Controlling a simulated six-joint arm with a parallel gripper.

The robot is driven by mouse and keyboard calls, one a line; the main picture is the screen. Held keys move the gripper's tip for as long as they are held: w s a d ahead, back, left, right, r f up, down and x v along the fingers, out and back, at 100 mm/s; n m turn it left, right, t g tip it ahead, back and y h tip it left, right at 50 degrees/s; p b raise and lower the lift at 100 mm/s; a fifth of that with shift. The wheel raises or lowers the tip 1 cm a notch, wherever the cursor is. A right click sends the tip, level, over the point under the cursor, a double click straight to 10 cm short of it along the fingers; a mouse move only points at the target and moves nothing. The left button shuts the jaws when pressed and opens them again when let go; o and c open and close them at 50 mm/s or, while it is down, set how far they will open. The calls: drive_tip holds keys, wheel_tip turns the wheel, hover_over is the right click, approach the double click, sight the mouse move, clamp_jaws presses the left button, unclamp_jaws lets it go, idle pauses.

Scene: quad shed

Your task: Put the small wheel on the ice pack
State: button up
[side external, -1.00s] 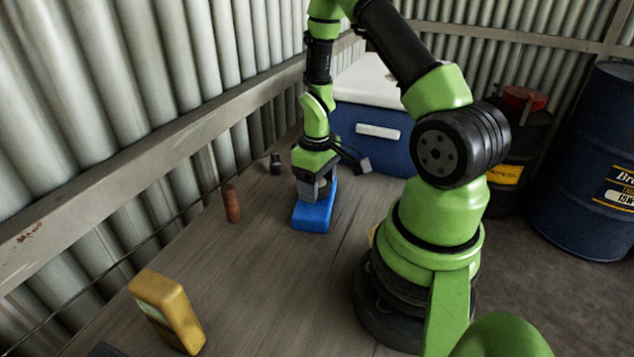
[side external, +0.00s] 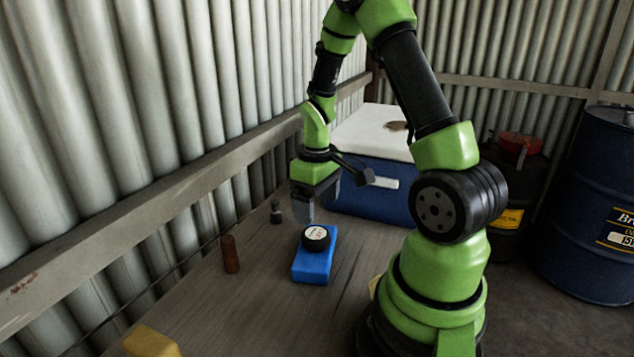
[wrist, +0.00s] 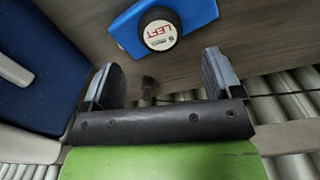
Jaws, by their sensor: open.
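The small wheel (side external: 316,237) is black with a white, printed face. It lies flat on top of the blue ice pack (side external: 312,268) on the workbench. In the wrist view the wheel (wrist: 159,30) shows the word "LEFT" on its face and rests on the ice pack (wrist: 203,12). My gripper (side external: 303,213) is above the bench, behind and clear of the wheel. In the wrist view my gripper (wrist: 160,78) has its two fingers wide apart with nothing between them.
A brown cylinder (side external: 230,254) stands left of the ice pack. A small dark object (side external: 276,212) stands near the wall. A blue cooler with a white lid (side external: 365,140) is behind. A yellow object (side external: 150,343) is at the front left. Bench around the ice pack is clear.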

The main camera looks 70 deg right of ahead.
sight(316, 233)
drive_tip(key=a+r+m+t, duration=0.1)
drive_tip(key=a+r+t, duration=0.1)
drive_tip(key=a+r, duration=0.35)
drive_tip(key=a+r+t, duration=0.1)
drive_tip(key=a+r, duration=0.1)
drive_tip(key=r, duration=0.6)
drive_tip(key=s+a+r+m+t+y, duration=0.1)
drive_tip(key=s+a+r+t, duration=0.3)
drive_tip(key=a, duration=0.6)
drive_tip(key=s+r+y, duration=0.1)
drive_tip(key=s+r, duration=0.1)
drive_tip(key=s, duration=0.1)
drive_tip(key=shift+s, duration=0.25)
